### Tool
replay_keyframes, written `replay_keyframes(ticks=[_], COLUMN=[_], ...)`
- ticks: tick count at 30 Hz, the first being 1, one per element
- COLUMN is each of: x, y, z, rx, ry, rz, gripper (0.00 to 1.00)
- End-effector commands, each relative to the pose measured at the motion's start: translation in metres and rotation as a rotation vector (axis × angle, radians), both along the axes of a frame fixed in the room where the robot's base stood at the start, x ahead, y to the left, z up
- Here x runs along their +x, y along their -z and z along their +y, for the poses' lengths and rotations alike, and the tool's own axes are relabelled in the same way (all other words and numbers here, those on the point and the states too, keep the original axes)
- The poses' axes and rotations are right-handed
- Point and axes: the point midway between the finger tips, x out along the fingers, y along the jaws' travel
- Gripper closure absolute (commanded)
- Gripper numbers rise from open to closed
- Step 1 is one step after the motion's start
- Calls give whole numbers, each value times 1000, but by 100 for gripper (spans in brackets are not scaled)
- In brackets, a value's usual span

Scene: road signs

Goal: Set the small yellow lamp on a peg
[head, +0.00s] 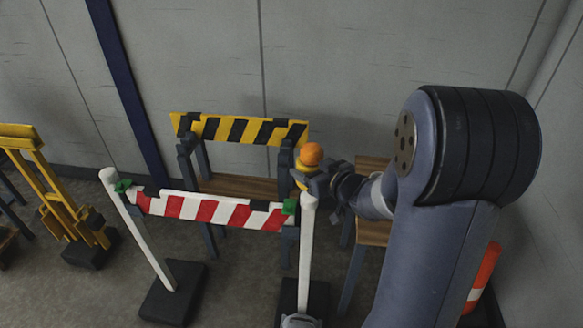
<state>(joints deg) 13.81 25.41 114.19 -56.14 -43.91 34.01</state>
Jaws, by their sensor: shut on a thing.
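The small yellow lamp (311,154) has a round orange top and a yellow lower part. My gripper (306,178) comes in from the right and is shut on the lamp's lower part, holding it upright. In the picture the lamp is just above the top of the right white post (307,203) and by the right end of the yellow-black striped board (240,131). I cannot tell whether it touches anything there. Short dark pieces show along the boards' top edges, but I cannot clearly make out a peg.
A red-white striped board (215,210) hangs by green clips between the right post and a left white post (141,228). A wooden bench (375,232) stands behind my arm. A yellow stand (62,195) is at left, an orange-white marker (483,275) at right.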

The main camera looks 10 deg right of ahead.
Motion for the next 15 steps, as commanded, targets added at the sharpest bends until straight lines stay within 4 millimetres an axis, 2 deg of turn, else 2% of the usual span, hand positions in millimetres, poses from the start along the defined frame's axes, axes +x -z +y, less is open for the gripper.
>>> replay_keyframes(ticks=[8,15], x=[0,0], y=[13,34], z=[-1,-1], rx=[0,0], ry=[2,2], rz=[-1,-2], gripper=[66,66])
